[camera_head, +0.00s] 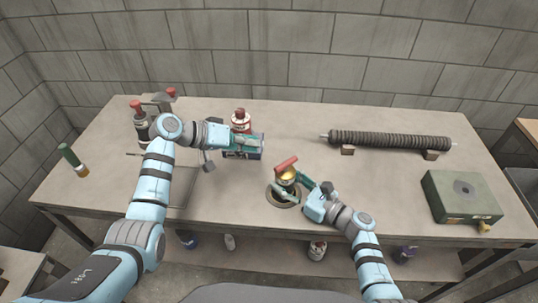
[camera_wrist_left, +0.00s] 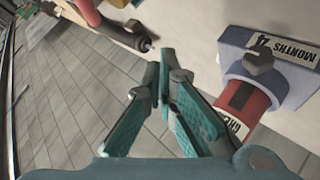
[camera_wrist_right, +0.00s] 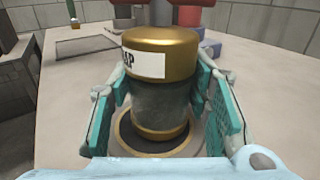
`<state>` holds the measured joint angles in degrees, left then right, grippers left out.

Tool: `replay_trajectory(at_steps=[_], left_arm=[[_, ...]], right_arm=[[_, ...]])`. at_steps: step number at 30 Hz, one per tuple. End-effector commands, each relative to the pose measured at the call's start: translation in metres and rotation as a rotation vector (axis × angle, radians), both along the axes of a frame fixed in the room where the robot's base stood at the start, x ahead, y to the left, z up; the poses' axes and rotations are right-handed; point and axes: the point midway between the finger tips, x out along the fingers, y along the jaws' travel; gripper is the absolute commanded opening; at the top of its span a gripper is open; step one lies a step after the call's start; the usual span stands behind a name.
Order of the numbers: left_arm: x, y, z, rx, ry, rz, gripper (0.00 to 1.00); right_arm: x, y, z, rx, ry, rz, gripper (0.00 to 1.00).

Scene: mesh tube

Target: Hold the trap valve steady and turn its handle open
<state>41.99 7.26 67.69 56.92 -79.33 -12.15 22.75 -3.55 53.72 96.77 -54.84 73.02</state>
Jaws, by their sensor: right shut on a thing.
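The trap valve (camera_head: 287,177) stands upright in a round ring on the table near the front edge. It has a brass cap, a dark body and a red handle (camera_head: 287,163) slanting across its top. In the right wrist view its brass cap (camera_wrist_right: 160,45) bears a white label ending in "AP". My right gripper (camera_wrist_right: 165,100) is shut around the valve body, one finger on each side. My left gripper (camera_head: 262,143) is apart from the valve, up and left of it. In the left wrist view its fingertips (camera_wrist_left: 160,68) are together with nothing between them.
A box (camera_head: 240,154) and a red bottle (camera_head: 240,121) are close to my left gripper. A dark ribbed tube (camera_head: 390,140) lies on supports at the back right. A green box (camera_head: 461,198) is at the right. The table between tube and valve is clear.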

Motion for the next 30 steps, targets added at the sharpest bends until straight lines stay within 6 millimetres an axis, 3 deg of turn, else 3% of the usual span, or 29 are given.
replay_trajectory(at_steps=[1,3,6,9,14,25,30], left_arm=[[-0.015,0.024,-0.001,-0.086,-0.026,0.052,0.00],[-0.039,0.044,0.013,-0.219,-0.060,0.095,0.00],[-0.069,0.056,0.032,-0.347,-0.075,0.108,0.00],[-0.083,0.056,0.043,-0.408,-0.072,0.106,0.00],[-0.074,0.040,0.042,-0.423,-0.073,0.106,0.00],[-0.032,-0.026,0.031,-0.421,-0.073,0.105,0.00],[-0.048,-0.042,0.014,-0.417,-0.073,0.105,0.00]], right_arm=[[-0.001,0.000,-0.003,-0.004,0.007,0.000,0.11],[-0.002,0.000,-0.004,-0.004,0.008,0.000,0.11],[-0.002,-0.001,-0.004,-0.004,0.009,0.000,0.11],[-0.002,-0.001,-0.003,-0.004,0.007,-0.001,0.11],[-0.001,-0.001,-0.003,-0.003,0.007,-0.001,0.11],[-0.001,-0.001,-0.003,-0.004,0.007,-0.001,0.11],[-0.001,-0.001,-0.003,-0.004,0.007,-0.001,0.11]])
